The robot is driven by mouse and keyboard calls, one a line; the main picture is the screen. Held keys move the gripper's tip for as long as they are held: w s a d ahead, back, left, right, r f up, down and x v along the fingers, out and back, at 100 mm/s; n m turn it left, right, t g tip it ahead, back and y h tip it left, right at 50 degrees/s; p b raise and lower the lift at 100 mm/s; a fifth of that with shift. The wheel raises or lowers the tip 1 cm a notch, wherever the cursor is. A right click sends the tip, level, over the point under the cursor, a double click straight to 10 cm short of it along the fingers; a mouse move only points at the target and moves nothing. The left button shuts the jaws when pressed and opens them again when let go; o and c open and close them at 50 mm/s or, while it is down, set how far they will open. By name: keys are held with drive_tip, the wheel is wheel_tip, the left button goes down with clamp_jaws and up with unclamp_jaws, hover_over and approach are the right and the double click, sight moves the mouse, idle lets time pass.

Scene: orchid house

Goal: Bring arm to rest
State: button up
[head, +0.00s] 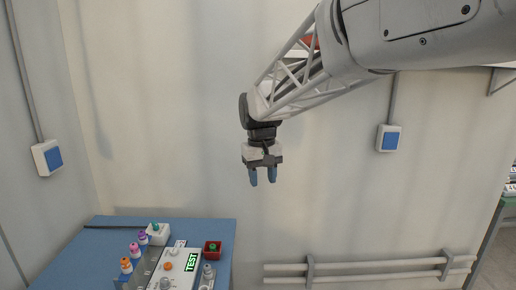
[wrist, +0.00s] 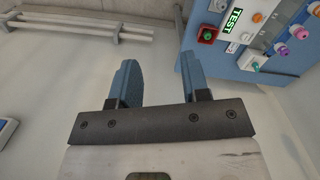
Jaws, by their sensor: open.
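My gripper (head: 263,176) hangs from the arm in mid-air in the head view, pointing down, to the right of and above the blue table. Its two blue fingers are apart with nothing between them. In the wrist view my gripper (wrist: 158,80) is open and empty, with bare pale floor or wall past the fingertips. The arm reaches in from the upper right of the head view.
A blue table (head: 215,228) at lower left bears a panel with a green TEST display (head: 191,262), several coloured knobs and a red box (head: 212,250). Blue-faced wall boxes (head: 389,138) and a low rail (head: 380,264) line the walls. Space around my gripper is clear.

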drive_tip(key=s+d+f+m+t, duration=0.1)
drive_tip(key=s+d, duration=0.4)
drive_tip(key=s, duration=0.5)
drive_tip(key=s+d+f+m+t, duration=0.1)
drive_tip(key=s+d+f, duration=0.3)
drive_tip(key=s, duration=0.7)
drive_tip(key=s+d+f+m+t, duration=0.1)
drive_tip(key=s+d+f+m, duration=0.1)
drive_tip(key=s+d, duration=0.6)
drive_tip(key=s+f, duration=0.1)
drive_tip(key=s, duration=0.2)
drive_tip(key=shift+s+d, duration=0.15)
drive_tip(key=shift+s, duration=0.1)
